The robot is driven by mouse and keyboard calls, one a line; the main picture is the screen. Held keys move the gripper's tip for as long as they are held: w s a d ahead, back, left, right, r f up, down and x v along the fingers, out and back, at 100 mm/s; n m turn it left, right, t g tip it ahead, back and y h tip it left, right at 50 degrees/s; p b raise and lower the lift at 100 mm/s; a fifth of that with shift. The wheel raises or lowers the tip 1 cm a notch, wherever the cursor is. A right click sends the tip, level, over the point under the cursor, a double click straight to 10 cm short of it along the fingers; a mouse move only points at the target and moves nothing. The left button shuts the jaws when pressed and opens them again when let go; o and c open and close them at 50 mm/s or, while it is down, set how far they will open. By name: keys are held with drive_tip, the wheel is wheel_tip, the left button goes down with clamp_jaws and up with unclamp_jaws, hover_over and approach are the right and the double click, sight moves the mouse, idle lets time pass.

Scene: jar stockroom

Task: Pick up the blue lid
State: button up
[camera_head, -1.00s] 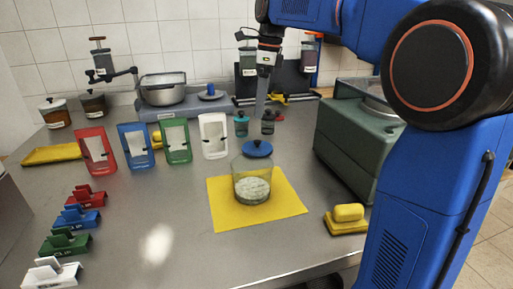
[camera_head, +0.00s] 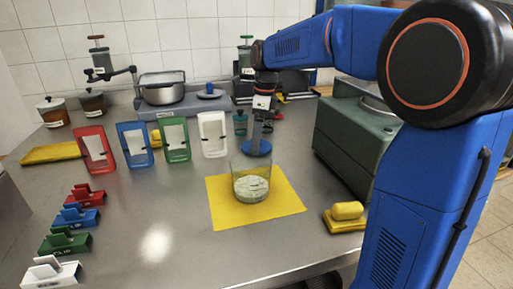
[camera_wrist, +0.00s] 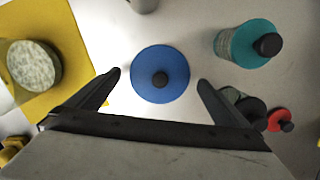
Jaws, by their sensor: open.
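The blue lid (camera_head: 262,150) lies on the steel table just behind the glass jar. In the wrist view the round blue lid (camera_wrist: 160,92) with its dark knob sits between my two fingers. In the wrist view my gripper (camera_wrist: 159,78) is open, with one finger on each side of the lid and visible gaps between. Nothing is held.
The open glass jar (camera_head: 251,187) with pale contents stands on a yellow mat (camera_head: 222,215) in front of the lid. A teal-lidded jar (camera_wrist: 238,45) and a dark jar stand close by. A green machine (camera_head: 345,150) stands at the right.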

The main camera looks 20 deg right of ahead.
drive_tip(key=shift+f, duration=0.6)
drive_tip(key=c, duration=1)
drive_tip(key=shift+c, duration=0.2)
drive_tip(key=shift+r, duration=0.15)
